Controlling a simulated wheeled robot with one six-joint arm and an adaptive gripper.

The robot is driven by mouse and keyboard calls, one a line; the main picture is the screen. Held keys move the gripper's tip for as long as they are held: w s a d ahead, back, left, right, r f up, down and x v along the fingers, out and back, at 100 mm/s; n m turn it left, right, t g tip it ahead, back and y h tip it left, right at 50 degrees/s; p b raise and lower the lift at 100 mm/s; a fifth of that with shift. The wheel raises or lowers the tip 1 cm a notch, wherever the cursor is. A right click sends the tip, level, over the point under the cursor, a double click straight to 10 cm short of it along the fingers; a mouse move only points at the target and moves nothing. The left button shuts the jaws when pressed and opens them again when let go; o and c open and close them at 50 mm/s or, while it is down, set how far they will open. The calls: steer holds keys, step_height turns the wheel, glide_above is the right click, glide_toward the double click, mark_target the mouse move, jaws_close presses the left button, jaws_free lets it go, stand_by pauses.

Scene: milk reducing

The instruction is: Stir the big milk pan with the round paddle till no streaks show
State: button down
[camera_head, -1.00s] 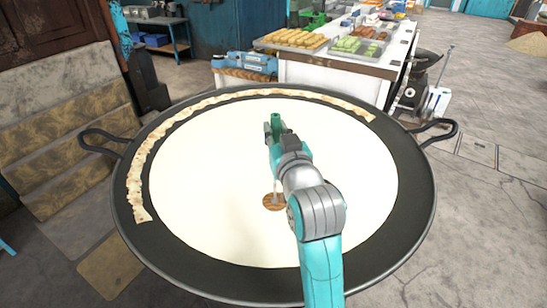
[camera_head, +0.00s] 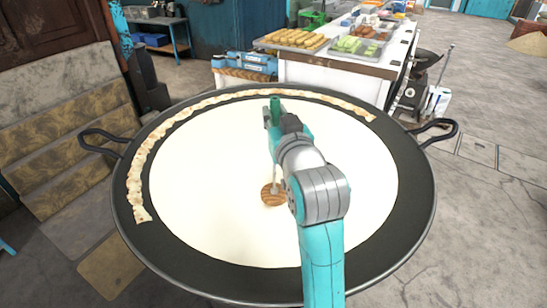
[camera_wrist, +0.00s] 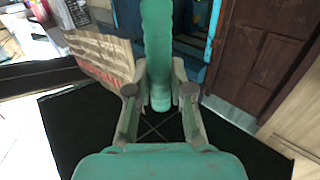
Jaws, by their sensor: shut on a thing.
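The big milk pan (camera_head: 408,205) is wide, black and round, and holds smooth white milk (camera_head: 205,185) with no streaks that I can make out. A crust of cream-brown skin (camera_head: 140,175) lines its left and far rim. The handle also shows between the fingers (camera_wrist: 157,95) in the wrist view. The paddle's round wooden disc (camera_head: 272,195) shows at the milk surface, left of my arm. Part of the shaft is hidden behind the gripper and arm.
Loop handles stick out at the pan's left (camera_head: 100,142) and right (camera_head: 438,130). A white counter (camera_head: 335,75) with trays of sweets stands behind the pan. Stone steps (camera_head: 65,125) are at the left.

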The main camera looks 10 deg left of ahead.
mark_target(276, 99)
steer(key=shift+r, duration=2.45)
steer(key=shift+r, duration=1.75)
